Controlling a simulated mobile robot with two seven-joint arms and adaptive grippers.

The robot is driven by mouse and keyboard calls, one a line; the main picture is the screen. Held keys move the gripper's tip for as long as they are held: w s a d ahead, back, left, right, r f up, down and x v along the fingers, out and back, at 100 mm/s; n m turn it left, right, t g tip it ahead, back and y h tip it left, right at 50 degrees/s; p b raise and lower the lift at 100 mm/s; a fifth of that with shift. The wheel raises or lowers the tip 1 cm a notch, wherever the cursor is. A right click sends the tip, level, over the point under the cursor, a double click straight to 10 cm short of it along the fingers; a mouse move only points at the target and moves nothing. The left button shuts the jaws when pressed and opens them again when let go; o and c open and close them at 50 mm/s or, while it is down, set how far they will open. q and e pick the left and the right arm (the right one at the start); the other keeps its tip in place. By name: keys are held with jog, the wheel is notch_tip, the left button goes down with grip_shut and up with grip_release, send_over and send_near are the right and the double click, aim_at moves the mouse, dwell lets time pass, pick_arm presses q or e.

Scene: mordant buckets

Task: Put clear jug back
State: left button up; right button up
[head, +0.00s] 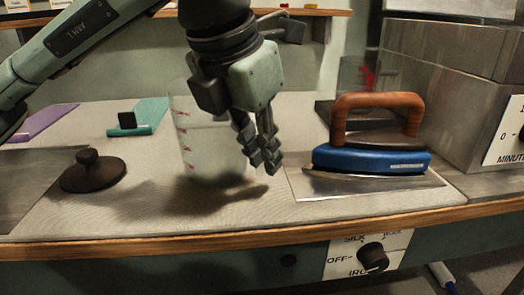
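The clear jug (205,150) with red measuring marks is at the middle of the grey worktop, roughly upright, with a dark shadow beneath it. Whether its base touches the worktop cannot be told. My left gripper (259,151) comes down from above at the jug's right side. Its fingers are close together and look shut on the jug's right side, where the handle is hidden behind them. The gripper covers the jug's upper right part. My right gripper is not in view.
A blue iron (370,160) with a brown handle stands on a metal plate (420,183) to the right. A dark round knobbed lid (93,175) and a teal board (138,127) are to the left. A grey box (455,85) fills the right side.

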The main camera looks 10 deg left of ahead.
pick_arm(q)
jog(key=shift+o, duration=1.1)
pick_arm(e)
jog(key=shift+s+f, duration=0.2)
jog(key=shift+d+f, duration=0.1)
pick_arm(q)
jog(key=v, duration=1.2)
jog(key=shift+p, duration=0.3)
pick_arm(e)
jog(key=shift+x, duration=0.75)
pick_arm(q)
jog(key=shift+r, duration=0.1)
